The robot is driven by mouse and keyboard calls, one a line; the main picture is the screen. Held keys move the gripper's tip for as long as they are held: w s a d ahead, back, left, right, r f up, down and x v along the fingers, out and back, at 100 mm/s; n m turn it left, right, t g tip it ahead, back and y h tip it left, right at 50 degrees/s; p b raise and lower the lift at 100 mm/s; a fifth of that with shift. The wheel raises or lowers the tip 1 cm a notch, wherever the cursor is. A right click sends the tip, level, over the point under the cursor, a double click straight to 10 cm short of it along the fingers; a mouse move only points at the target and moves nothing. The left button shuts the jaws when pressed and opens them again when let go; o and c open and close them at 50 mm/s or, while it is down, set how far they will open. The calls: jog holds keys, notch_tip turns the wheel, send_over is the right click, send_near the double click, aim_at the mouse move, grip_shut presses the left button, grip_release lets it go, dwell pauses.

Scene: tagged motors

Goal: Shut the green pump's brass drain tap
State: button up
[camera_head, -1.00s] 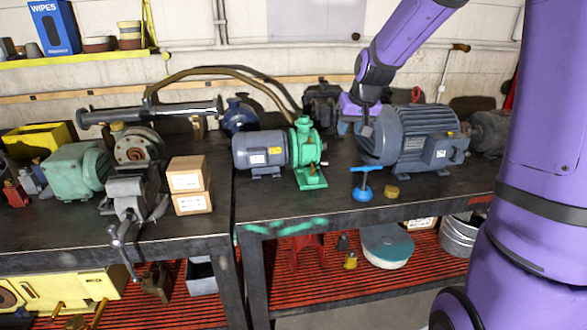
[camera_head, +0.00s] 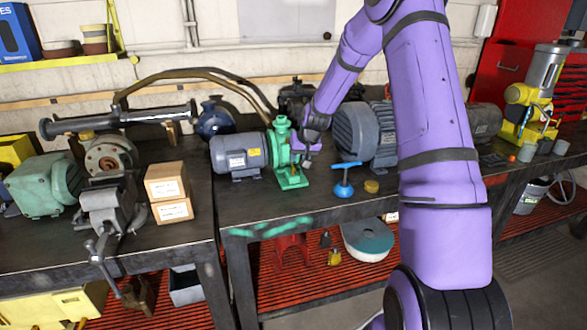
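The green pump (camera_head: 283,150) stands on the dark workbench, joined to a grey-blue motor (camera_head: 238,155) on its left. Its green foot (camera_head: 291,178) is near the bench's front edge. My gripper (camera_head: 302,162) is at the pump's right front side, close to the pump body. It is small and dark here, and I cannot tell whether its fingers are open or touch anything. The brass drain tap is not clearly visible; the gripper covers that side of the pump.
A blue T-handled tool (camera_head: 344,182) and a small brass-coloured piece (camera_head: 371,186) lie right of the pump. A large grey motor (camera_head: 362,135) stands behind my arm. Cardboard boxes (camera_head: 168,192) and a vise (camera_head: 108,200) are at left. The bench front before the pump is clear.

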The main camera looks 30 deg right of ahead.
aim_at(293, 170)
jog(key=shift+x, duration=3)
grip_shut()
